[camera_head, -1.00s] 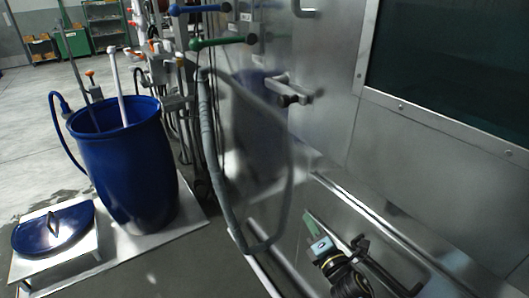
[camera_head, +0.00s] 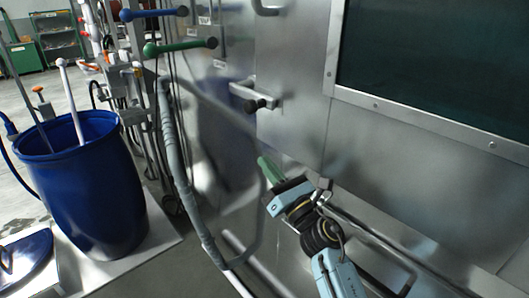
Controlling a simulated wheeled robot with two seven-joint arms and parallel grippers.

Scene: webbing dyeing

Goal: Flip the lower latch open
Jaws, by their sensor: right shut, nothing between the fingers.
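The lower latch (camera_head: 245,92) is a short metal bar with a dark knob (camera_head: 261,104) on the front of the steel cabinet door, at the door's left edge. My right gripper (camera_head: 268,168), with green fingers, comes up from the lower right. Its fingers are shut and empty. Its tips are below the latch and apart from it, in front of the steel panel. My left gripper is not in view.
A metal handle (camera_head: 267,10) is higher on the door. Blue (camera_head: 150,14) and green (camera_head: 180,47) levers stick out at the upper left. A grey hose (camera_head: 178,160) hangs left of my gripper. A blue barrel (camera_head: 82,195) stands at left.

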